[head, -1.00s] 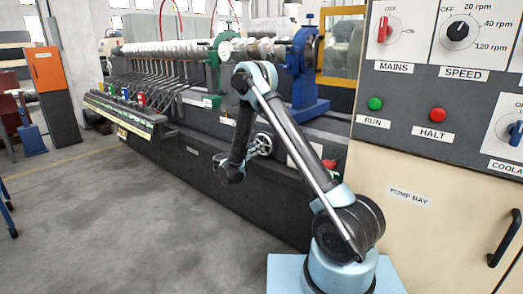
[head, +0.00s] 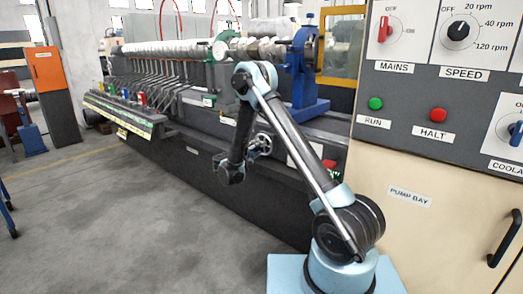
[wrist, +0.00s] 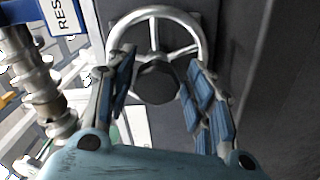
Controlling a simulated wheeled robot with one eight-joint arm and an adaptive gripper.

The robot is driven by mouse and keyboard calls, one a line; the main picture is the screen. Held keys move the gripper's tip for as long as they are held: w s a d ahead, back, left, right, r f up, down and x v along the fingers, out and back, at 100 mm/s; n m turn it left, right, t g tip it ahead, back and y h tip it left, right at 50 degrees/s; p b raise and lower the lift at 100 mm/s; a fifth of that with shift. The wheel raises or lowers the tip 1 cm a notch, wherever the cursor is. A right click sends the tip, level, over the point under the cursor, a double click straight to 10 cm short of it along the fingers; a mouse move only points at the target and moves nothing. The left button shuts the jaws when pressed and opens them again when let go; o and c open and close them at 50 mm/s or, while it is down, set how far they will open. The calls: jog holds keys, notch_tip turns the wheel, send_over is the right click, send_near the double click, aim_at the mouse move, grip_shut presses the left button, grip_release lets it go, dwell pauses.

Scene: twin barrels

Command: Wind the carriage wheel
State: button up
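The carriage wheel (wrist: 155,11) is a grey metal handwheel with spokes and a dark round hub (wrist: 157,82). In the head view the wheel (head: 265,142) sits on the front of the long dark machine, partly hidden by my arm. My gripper (wrist: 161,62) faces the wheel, with its blue-padded fingers apart on either side of the hub. Nothing is clamped between them. I cannot tell whether the fingers touch the rim or spokes. In the head view my gripper (head: 251,150) is close up to the wheel and its fingers are hard to make out.
A control panel (head: 450,85) with switches and buttons stands at the right, above the cream pump bay cabinet (head: 420,235). A blue bracket (head: 305,80) holds the shaft on the machine. A row of levers (head: 165,85) lies to the left.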

jog(key=shift+s, duration=0.1)
jog(key=shift+v, duration=3.45)
jog(key=shift+r, duration=0.1)
